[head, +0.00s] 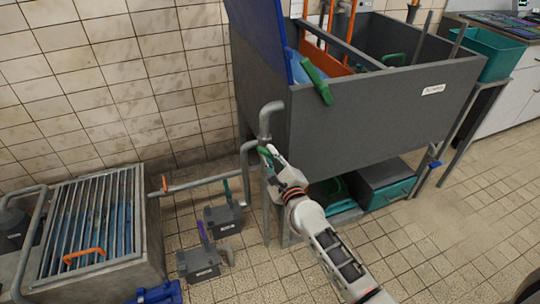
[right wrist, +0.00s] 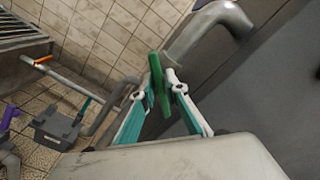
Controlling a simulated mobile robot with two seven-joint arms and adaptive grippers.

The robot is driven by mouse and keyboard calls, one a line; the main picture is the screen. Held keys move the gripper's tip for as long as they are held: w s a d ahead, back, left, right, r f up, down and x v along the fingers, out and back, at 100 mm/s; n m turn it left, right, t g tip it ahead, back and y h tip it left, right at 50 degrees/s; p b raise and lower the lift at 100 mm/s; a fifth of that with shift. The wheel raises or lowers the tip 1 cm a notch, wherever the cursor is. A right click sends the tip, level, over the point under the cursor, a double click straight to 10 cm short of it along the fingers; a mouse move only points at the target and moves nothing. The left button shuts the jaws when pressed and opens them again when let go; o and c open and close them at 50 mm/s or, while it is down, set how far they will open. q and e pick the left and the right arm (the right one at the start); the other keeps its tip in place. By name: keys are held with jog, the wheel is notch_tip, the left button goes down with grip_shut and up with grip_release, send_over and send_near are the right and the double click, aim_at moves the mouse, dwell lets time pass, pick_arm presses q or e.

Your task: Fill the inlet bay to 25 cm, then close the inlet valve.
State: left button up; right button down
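My right gripper (head: 270,156) is at the pipe beside the left end of the large grey tank (head: 375,120). Its fingers stand on both sides of a green lever (right wrist: 157,84), apparently touching it. The lever is upright in the right wrist view; the gripper partly hides it in the head view. A grey pipe (head: 266,120) bends down from the tank's side, and it also shows in the right wrist view (right wrist: 210,28). At the far left is a grated basin (head: 140,235) with blue under its bars. I cannot read a water level. My left gripper is out of view.
Two grey boxes with levers, one teal (head: 224,218) and one purple (head: 200,263), stand on the floor left of my arm. A thin pipe (head: 200,182) runs to the basin. A green clip (head: 317,82) hangs on the tank rim.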

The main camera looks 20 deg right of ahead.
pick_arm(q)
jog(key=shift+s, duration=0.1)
pick_arm(e)
jog(key=shift+n, duration=0.3)
jog(key=shift+r+n+p, duration=0.15)
jog(key=shift+n+p, duration=0.3)
jog(key=shift+n, duration=0.45)
jog(key=shift+n+p, duration=0.45)
jog(key=shift+n, duration=0.75)
jog(key=shift+n+p, duration=0.45)
jog(key=shift+n, duration=0.75)
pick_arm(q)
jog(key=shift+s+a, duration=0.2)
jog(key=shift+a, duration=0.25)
pick_arm(e)
jog(key=shift+f+n, duration=0.25)
jog(key=shift+n, duration=0.35)
